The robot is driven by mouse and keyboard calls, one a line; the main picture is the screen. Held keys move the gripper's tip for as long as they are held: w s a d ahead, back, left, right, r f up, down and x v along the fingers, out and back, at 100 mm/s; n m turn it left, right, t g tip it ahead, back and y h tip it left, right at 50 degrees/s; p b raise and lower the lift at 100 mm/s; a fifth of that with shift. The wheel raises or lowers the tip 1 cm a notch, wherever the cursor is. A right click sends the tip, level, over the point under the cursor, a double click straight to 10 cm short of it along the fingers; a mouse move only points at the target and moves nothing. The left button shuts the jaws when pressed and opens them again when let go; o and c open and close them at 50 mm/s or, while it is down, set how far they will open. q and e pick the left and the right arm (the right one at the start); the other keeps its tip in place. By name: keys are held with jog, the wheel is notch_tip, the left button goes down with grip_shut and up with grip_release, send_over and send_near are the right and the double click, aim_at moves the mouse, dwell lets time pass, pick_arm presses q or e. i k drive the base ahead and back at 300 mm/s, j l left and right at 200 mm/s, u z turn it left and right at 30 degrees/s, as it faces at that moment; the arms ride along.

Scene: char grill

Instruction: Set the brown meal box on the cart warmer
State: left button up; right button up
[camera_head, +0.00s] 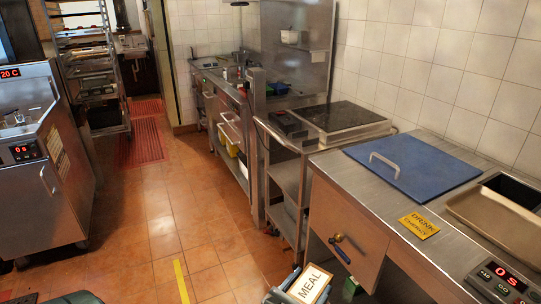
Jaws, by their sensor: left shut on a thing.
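The brown meal box (311,284), with a white top label reading MEAL, shows at the bottom edge, cut off by the frame. My left gripper (289,283) is at the box's left side, shut on it and partly out of frame. The cart warmer (346,117), a flat black plate on a silver base, sits on top of a steel cart farther back. Its plate looks bare. The box is in front of and lower in the picture than the warmer, well apart from it. My right gripper is not in view.
A steel counter (350,191) on the right holds a blue lid with a handle (413,164), a yellow sign (419,225) and a tray (500,221). A fryer (40,165) stands at left, a rack (91,75) behind.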

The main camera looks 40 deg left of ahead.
aim_at(326, 116)
jog(key=i+j+u, duration=0.1)
jog(key=u, duration=0.35)
jog(key=i+j+u, duration=0.15)
jog(key=u, duration=0.3)
jog(key=i+j+u, duration=0.15)
jog(key=u, duration=0.3)
jog(key=i+j, duration=0.2)
jog(key=i, duration=0.4)
jog(key=i+z, duration=0.2)
jog(key=z, duration=0.2)
jog(key=i+j+z, duration=0.15)
jog(key=z, duration=0.25)
jog(key=i+j+z, duration=0.15)
jog(key=z, duration=0.2)
jog(key=i+j+z, duration=0.1)
jog(key=j+z, duration=0.15)
jog(key=z, duration=0.15)
